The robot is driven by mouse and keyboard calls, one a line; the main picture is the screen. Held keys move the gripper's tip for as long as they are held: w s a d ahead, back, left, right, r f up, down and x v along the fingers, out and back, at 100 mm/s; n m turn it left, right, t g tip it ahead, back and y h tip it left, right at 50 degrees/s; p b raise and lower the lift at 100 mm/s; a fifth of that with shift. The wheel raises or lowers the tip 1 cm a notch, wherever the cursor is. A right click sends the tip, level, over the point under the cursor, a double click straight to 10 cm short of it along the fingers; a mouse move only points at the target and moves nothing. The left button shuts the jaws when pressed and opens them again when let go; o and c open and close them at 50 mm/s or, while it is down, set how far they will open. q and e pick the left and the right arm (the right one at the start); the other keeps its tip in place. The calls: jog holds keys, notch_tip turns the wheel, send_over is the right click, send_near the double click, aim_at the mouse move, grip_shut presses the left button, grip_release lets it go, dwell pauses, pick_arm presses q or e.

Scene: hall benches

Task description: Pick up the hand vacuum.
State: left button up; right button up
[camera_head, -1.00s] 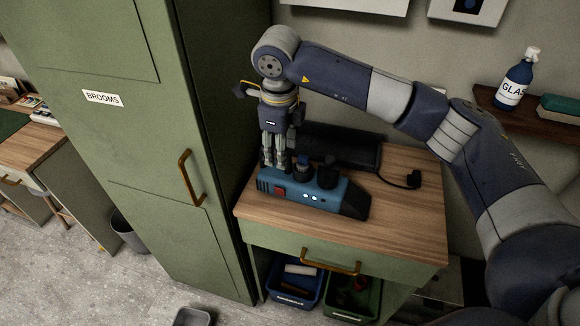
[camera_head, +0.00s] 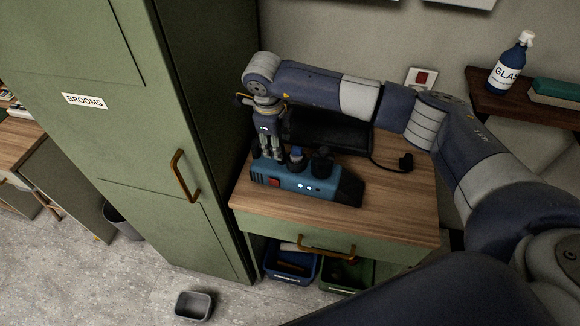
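The hand vacuum (camera_head: 328,188) is a blue body with a red button, small lit lights, black knobs on top and a dark tapered nose at right. It lies on the wooden top of a green drawer cabinet. My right gripper (camera_head: 270,155), on the arm coming in from the right, points down at the vacuum's left end. Its fingers reach the top of the body there, and their tips are partly hidden. I cannot tell whether they are closed on it. My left gripper is not in view.
A black case (camera_head: 330,130) with a cable and plug (camera_head: 405,162) lies behind the vacuum. A tall green brooms cabinet (camera_head: 140,140) stands close at left. A shelf (camera_head: 488,101) with a spray bottle (camera_head: 511,66) is at right. The tabletop's front right is clear.

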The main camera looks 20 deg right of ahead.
jog(key=shift+d+f, duration=0.1)
jog(key=shift+f, duration=0.45)
jog(key=shift+w+f, duration=0.1)
jog(key=shift+f, duration=0.15)
jog(key=shift+d+f, duration=0.1)
jog(key=shift+c, duration=0.6)
grip_shut()
jog(key=shift+w, duration=0.1)
jog(key=shift+r, duration=0.4)
notch_tip(320, 180, up, 10)
jog(key=b, duration=0.3)
jog(key=shift+f, duration=0.2)
pick_arm(q)
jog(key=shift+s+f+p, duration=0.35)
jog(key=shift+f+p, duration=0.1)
jog(key=shift+p, duration=0.4)
pick_arm(e)
jog(key=shift+r, duration=2.45)
